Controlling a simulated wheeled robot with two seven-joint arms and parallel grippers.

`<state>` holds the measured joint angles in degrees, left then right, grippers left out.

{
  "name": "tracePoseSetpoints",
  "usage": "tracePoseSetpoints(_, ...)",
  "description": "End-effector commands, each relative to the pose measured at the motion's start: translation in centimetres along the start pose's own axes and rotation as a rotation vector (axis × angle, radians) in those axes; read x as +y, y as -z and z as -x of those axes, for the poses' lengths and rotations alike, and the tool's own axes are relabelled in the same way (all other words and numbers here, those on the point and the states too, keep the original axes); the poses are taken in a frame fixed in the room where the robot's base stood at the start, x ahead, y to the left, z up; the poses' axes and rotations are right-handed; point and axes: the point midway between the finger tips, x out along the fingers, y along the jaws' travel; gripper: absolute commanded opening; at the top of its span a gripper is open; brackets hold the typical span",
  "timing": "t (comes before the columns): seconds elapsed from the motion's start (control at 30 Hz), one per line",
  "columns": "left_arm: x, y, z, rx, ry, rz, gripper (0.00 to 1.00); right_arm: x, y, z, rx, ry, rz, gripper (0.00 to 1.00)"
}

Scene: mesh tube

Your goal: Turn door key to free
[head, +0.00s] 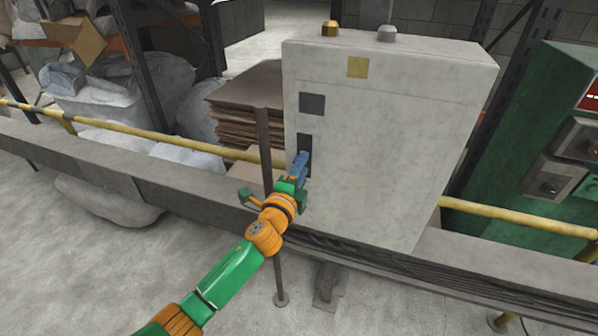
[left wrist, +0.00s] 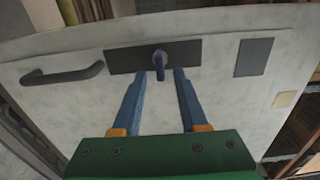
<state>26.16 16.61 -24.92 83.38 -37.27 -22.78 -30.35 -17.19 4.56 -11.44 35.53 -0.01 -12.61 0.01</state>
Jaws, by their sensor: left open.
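The grey cabinet (head: 385,140) has a dark lock plate (head: 305,138) near its left edge. In the head view, the left gripper (head: 301,160) is in front of the lock plate and hides the key. My right gripper is not in view.
A dark bar handle (left wrist: 62,74) is beside the lock plate in the wrist view. A dark square panel (head: 311,103) and a yellow label (head: 358,67) are on the cabinet. A yellow rail (head: 520,216) runs past it. A green machine (head: 545,130) stands at right.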

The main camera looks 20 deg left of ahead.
Motion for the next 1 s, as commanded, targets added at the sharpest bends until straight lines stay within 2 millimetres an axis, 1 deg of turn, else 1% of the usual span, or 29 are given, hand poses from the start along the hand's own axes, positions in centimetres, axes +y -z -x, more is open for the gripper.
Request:
tracePoseSetpoints(0.03, 0.0, 0.0, 0.9, 0.000, -0.002, -0.001, 0.42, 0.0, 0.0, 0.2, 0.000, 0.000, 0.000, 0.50)
tracePoseSetpoints(0.1, 0.0, 0.0, 2.1, 0.001, -0.001, -0.001, 0.42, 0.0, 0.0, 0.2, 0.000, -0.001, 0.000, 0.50)
tracePoseSetpoints(0.2, 0.1, 0.0, 3.5, 0.000, -0.001, -0.001, 0.42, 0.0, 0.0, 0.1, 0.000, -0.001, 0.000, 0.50)
tracePoseSetpoints(0.3, 0.1, 0.0, 4.4, 0.001, -0.001, 0.000, 0.42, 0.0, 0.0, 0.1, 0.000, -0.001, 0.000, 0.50)
tracePoseSetpoints(0.4, 0.0, 0.0, 4.7, 0.000, 0.000, 0.000, 0.42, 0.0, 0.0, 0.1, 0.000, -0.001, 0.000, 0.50)
tracePoseSetpoints(0.77, 0.1, 0.0, 4.7, -0.001, -0.003, 0.001, 0.42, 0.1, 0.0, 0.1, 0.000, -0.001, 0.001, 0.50)
tracePoseSetpoints(0.83, 1.6, -0.2, 4.7, -0.006, -0.038, 0.025, 0.42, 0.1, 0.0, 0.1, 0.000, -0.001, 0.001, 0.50)
tracePoseSetpoints(0.87, 3.0, -0.4, 4.8, -0.011, -0.072, 0.048, 0.42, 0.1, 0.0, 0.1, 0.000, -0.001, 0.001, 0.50)
tracePoseSetpoints(0.93, 8.3, -1.0, 5.6, -0.037, -0.195, 0.138, 0.42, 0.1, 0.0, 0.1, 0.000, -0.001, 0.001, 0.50)
tracePoseSetpoints(0.97, 11.2, -1.3, 6.4, -0.054, -0.262, 0.191, 0.42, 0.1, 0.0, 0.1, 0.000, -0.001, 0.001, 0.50)
tracePoseSetpoints(1.0, 15.3, -1.8, 7.8, -0.086, -0.358, 0.268, 0.42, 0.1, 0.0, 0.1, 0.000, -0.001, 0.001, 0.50)
